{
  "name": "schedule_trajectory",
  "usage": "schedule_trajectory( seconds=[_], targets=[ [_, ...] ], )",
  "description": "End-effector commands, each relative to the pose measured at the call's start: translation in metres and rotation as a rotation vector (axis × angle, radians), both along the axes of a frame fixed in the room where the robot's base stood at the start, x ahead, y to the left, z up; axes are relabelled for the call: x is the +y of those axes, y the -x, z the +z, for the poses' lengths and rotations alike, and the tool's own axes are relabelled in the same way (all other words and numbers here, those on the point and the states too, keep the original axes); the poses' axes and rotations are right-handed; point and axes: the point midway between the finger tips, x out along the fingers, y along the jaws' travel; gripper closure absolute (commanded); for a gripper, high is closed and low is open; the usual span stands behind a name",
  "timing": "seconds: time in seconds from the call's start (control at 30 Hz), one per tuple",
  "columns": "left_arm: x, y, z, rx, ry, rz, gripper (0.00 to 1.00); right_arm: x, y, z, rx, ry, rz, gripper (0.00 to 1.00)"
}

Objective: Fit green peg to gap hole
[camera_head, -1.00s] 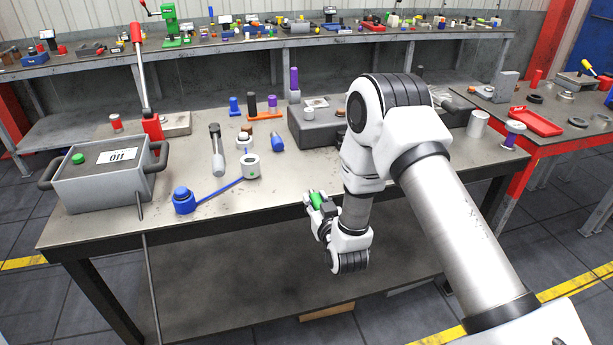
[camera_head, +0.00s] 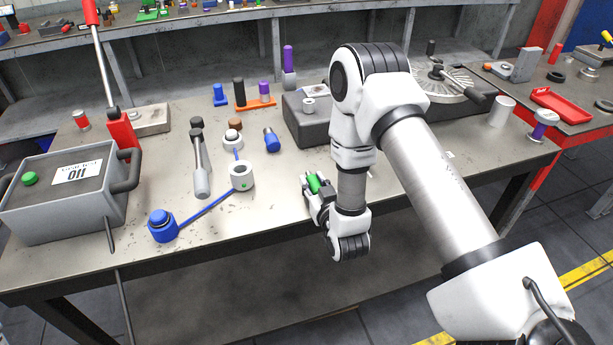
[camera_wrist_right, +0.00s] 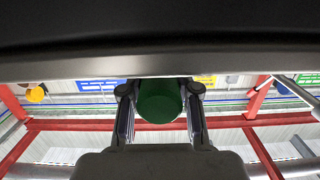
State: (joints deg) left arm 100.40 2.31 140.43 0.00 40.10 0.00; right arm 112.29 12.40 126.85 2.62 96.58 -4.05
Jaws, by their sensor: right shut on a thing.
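The green peg (camera_head: 314,184) is held in my right gripper (camera_head: 312,190), at the front edge of the workbench in the head view. In the right wrist view the peg's round end (camera_wrist_right: 160,100) sits between the two fingers of the right gripper (camera_wrist_right: 160,108), which are shut on it. A pale grey collar with a round opening and a green dot (camera_head: 242,176) stands on the bench to the left of the gripper, apart from it. I cannot tell for sure which opening is the gap hole. My left gripper is not in view.
A blue rod runs from the collar to a blue round part (camera_head: 163,226). A grey box with a green button (camera_head: 70,190) stands at the left. A mallet-like tool (camera_head: 200,160), a small blue part (camera_head: 271,140) and a dark block (camera_head: 305,125) lie behind. The bench's front middle is mostly clear.

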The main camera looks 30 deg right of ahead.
Motion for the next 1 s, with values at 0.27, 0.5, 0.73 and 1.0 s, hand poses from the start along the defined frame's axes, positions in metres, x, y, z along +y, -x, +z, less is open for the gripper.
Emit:
schedule_trajectory(
  seconds=[0.27, 0.5, 0.73, 1.0],
  targets=[
    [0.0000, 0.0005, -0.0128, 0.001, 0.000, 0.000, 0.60, 0.0003, 0.0102, -0.0168, 0.002, 0.000, -0.001, 1.00],
    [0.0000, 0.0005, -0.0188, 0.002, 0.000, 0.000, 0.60, 0.0003, 0.0098, -0.0236, 0.001, 0.000, -0.001, 1.00],
    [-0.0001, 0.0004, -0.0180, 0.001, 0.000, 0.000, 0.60, 0.0003, 0.0099, -0.0230, 0.002, 0.000, -0.001, 0.44],
    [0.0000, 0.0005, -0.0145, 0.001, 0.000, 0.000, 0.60, 0.0003, 0.0097, -0.0191, 0.000, 0.000, -0.001, 0.44]
  ],
)
